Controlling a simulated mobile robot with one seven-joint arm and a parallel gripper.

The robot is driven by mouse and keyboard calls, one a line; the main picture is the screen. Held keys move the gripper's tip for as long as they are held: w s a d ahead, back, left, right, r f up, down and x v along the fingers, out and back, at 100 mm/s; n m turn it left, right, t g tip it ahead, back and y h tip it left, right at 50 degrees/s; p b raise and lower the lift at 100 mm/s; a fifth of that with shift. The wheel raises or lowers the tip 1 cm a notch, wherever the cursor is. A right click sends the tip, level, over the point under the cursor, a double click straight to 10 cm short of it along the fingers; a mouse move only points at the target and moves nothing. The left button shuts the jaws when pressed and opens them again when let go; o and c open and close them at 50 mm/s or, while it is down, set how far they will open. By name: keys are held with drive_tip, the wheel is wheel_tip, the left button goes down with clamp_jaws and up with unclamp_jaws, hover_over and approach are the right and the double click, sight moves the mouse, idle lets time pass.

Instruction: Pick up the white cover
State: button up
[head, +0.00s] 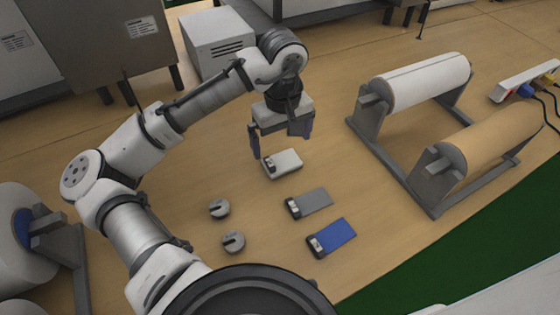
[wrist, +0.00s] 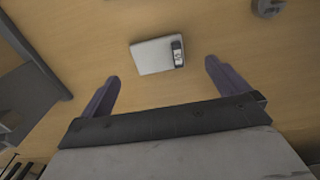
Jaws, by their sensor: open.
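The white cover (head: 284,163) lies flat on the wooden table, a small pale slab with a dark strip holding a light label at one end. It also shows in the wrist view (wrist: 152,56), ahead of the fingertips and between their lines. My gripper (head: 281,146) is open and empty, pointing down just above and behind the cover in the head view. Its two fingers in the wrist view (wrist: 160,72) stand wide apart, one to each side of the cover. They do not appear to touch it.
A grey cover (head: 315,202) and a blue cover (head: 335,236) lie nearer. Two round grey weights (head: 219,209) (head: 234,243) sit to the left. A roll stand (head: 392,155) with white and brown rolls is at right. A white box (head: 216,40) stands behind.

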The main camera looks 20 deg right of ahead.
sight(282, 162)
drive_tip(key=shift+w+d+f, duration=0.1)
drive_tip(key=shift+w+f, duration=0.05)
drive_tip(key=shift+f, duration=0.95)
drive_tip(key=shift+w+f, duration=0.2)
drive_tip(key=shift+f, duration=0.95)
drive_tip(key=shift+w+d+f, duration=0.1)
drive_tip(key=shift+w+f, duration=0.05)
drive_tip(key=shift+f, duration=0.95)
drive_tip(key=c, duration=0.9)
